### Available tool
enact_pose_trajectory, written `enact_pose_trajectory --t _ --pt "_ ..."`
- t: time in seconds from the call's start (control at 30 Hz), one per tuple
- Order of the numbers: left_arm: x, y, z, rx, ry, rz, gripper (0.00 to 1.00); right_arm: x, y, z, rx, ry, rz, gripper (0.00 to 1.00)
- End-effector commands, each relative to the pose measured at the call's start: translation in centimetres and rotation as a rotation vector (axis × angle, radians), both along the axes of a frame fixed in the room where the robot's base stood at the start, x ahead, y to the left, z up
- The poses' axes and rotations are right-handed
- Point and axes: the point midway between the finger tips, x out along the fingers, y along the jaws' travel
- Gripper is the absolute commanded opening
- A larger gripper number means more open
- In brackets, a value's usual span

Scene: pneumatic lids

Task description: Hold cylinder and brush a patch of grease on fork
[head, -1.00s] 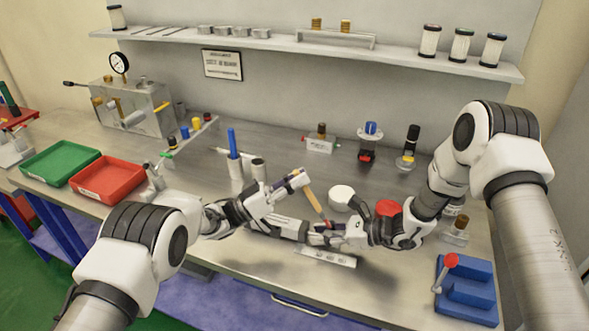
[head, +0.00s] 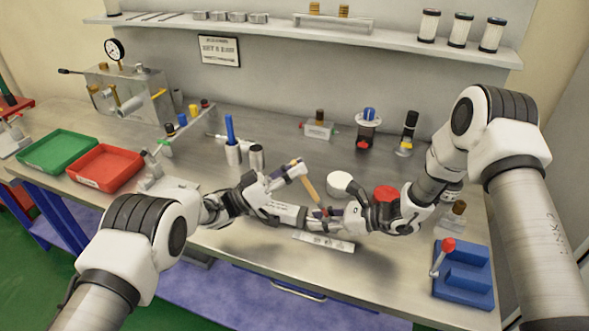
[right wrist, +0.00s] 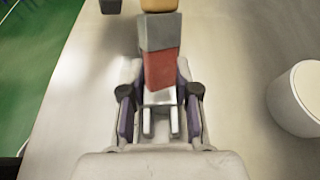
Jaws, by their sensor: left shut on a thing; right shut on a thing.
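My left gripper (head: 280,184) is shut at the centre of the bench; what it grips is the grey cylinder (head: 287,212), lying sideways below its fingers, with the contact partly hidden. My right gripper (head: 333,213) is shut on the brush (head: 309,188). The tan handle leans up and to the left, its upper end close to the left gripper's tip. In the right wrist view, the brush (right wrist: 160,66) shows red, grey and tan sections beyond my right gripper (right wrist: 158,112). The fork at the cylinder's right end lies near the right gripper; it is mostly hidden, and any grease is too small to tell.
A pale metal strip (head: 323,243) lies in front of the grippers. A white round tub (head: 340,184) and a red round container (head: 386,194) stand close behind the right gripper. A blue fixture (head: 462,275) is at right. Red (head: 80,180) and green (head: 30,165) trays are at left.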

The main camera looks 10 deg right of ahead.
Motion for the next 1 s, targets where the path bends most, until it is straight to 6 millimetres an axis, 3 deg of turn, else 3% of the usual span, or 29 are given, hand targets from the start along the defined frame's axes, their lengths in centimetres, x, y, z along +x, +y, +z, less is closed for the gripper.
enact_pose_trajectory --t 1.0 --pt "0.02 0.01 -0.83 0.0 0.0 0.0 0.0 0.02 0.0 0.06 0.0 -0.001 0.0 0.0"
